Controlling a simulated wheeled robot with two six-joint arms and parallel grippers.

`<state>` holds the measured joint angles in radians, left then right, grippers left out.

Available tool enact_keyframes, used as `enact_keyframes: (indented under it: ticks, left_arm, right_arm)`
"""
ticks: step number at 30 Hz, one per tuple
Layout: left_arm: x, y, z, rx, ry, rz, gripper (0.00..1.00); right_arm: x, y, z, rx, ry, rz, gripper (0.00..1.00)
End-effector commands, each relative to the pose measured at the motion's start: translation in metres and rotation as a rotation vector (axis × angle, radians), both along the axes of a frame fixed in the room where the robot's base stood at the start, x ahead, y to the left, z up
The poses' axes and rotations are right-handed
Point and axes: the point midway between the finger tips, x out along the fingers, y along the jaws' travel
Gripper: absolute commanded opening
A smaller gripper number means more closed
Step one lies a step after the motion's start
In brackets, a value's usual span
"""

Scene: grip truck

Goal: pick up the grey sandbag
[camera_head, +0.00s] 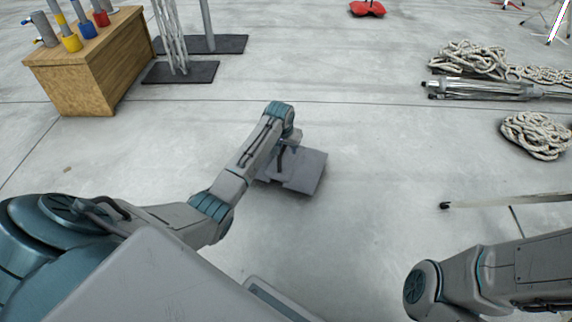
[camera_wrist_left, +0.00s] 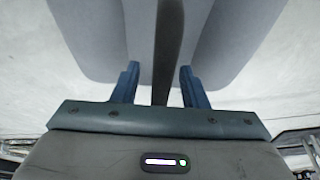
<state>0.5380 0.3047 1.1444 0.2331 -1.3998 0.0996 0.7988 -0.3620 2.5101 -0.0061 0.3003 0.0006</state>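The grey sandbag (camera_head: 308,172) lies flat on the concrete floor ahead of my left arm. In the left wrist view, its grey panels (camera_wrist_left: 92,40) fill the upper middle, with a dark strap (camera_wrist_left: 168,45) running down between them. My left gripper (camera_wrist_left: 158,80) is over the sandbag, its two blue fingers apart on either side of the strap. The strap lies between the fingers with a gap on both sides. In the head view, my left forearm and wrist hide part of the bag. My right arm shows at lower right, but its gripper is out of frame.
A wooden crate (camera_head: 118,62) with coloured-band cylinders stands at upper left, beside stands on dark base plates (camera_head: 182,73). Coiled ropes (camera_head: 536,135) and a folded metal stand (camera_head: 480,89) lie at right. A red item (camera_head: 367,9) is far back. Floor around the sandbag is clear.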

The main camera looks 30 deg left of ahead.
Motion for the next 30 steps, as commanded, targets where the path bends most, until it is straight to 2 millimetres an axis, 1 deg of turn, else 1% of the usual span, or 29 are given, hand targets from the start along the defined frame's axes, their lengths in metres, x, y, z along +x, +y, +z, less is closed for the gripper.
enact_keyframes:
  ticks: [17,18,24,30]
  left_arm:
    - [-0.0004,0.0,-0.0027,0.0,0.001,0.0,0.4]
    - [-0.0003,0.0,-0.0033,0.0,0.001,0.0,0.38]
    - [-0.0004,0.0001,-0.0038,0.0,0.001,0.0,0.0]
    - [-0.0004,0.0001,-0.0038,0.0,0.001,0.0,0.0]
  right_arm:
    - [-0.0001,0.0,0.0079,0.0,-0.001,0.0,0.36]
    - [-0.0002,0.0,0.0079,0.0,-0.001,0.0,0.36]
    - [-0.0003,0.0,0.0073,0.0,-0.002,0.0,0.36]
    - [-0.0003,0.0,0.0073,0.0,-0.002,0.0,0.36]
